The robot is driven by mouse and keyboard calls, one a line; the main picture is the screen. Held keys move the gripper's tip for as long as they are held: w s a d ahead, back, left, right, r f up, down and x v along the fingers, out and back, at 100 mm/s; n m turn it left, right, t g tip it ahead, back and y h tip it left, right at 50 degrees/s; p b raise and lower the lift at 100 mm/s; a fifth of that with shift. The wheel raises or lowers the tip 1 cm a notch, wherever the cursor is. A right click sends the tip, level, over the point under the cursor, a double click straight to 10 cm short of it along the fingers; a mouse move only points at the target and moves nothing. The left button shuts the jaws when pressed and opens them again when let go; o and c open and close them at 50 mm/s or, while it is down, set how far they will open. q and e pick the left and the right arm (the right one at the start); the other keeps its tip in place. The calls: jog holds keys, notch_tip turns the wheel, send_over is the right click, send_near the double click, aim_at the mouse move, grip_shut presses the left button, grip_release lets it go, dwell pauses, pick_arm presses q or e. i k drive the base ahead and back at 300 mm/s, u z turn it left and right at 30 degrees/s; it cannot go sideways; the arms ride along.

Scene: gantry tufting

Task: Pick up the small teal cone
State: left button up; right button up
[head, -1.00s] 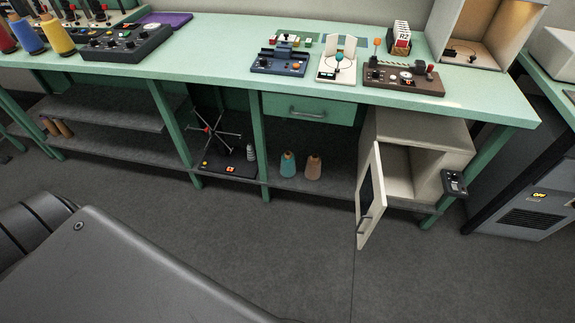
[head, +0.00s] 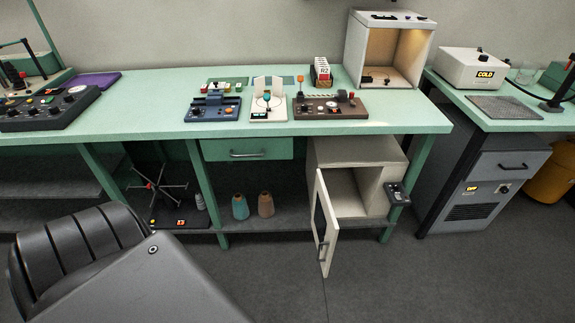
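A small teal cone (head: 240,206) stands upright on the grey lower shelf under the green bench. A tan cone (head: 265,204) stands upright just to its right, with a narrow gap between them. Both are below the green drawer (head: 247,148). The teal cone is fully visible.
A cream cabinet (head: 377,153) right of the cones has its door (head: 325,222) swung open toward the floor space. A yarn swift (head: 159,187) stands left, beyond a green leg (head: 206,190). The grey floor (head: 450,275) in front is clear.

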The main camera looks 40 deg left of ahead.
aim_at(240, 210)
jog(key=z, duration=0.45)
jog(key=i, duration=1)
jog(key=u, duration=1.7)
